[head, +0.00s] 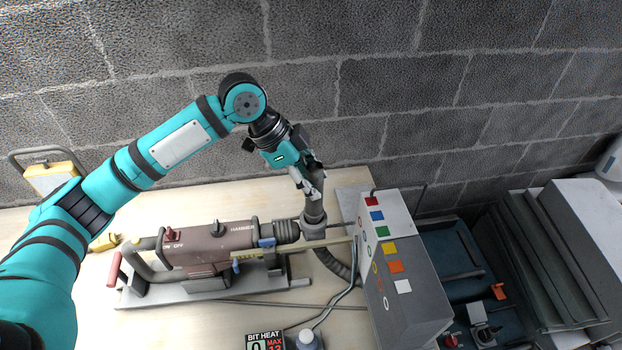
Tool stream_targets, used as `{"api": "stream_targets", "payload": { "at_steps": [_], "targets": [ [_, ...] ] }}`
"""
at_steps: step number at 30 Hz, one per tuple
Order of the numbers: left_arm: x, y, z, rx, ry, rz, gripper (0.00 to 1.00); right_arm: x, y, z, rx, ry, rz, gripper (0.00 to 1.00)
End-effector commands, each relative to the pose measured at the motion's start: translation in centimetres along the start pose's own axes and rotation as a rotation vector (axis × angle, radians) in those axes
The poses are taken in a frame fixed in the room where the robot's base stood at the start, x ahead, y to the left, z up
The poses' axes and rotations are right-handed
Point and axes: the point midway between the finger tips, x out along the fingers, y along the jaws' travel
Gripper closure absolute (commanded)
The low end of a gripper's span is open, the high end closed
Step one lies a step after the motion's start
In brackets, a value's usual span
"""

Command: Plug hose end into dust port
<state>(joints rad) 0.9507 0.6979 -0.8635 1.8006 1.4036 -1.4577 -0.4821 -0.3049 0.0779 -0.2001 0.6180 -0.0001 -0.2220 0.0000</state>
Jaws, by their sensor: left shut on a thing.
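My left gripper (311,184) comes down from above and is shut on the upper part of an upright grey tube, which looks like the hose end (315,211). A ribbed grey hose (334,262) runs from below the collar down to the right, partly hidden by a yellowish bar. My right gripper is not in view.
A grey box (408,285) with coloured squares stands close on the right. The hammer lies on a grey base plate (190,296). A block wall (370,80) rises behind the table.

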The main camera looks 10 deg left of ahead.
Motion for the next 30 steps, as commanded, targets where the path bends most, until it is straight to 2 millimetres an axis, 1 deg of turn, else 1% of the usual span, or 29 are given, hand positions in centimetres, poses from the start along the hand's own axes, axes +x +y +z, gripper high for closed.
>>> {"api": "stream_targets", "payload": {
  "at_steps": [1,3,21,30],
  "targets": [
    [0.29,-0.02,0.16,0.001,0.001,-0.001,0.94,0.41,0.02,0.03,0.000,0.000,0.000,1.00],
    [0.34,-0.02,0.18,0.001,0.001,-0.001,0.94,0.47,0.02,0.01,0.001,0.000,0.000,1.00],
    [0.27,-0.02,0.15,0.000,0.001,-0.001,0.94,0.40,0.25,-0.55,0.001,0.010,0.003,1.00],
    [0.16,0.01,0.12,-0.001,0.001,0.000,0.94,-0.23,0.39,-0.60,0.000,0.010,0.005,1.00]
  ]
}}
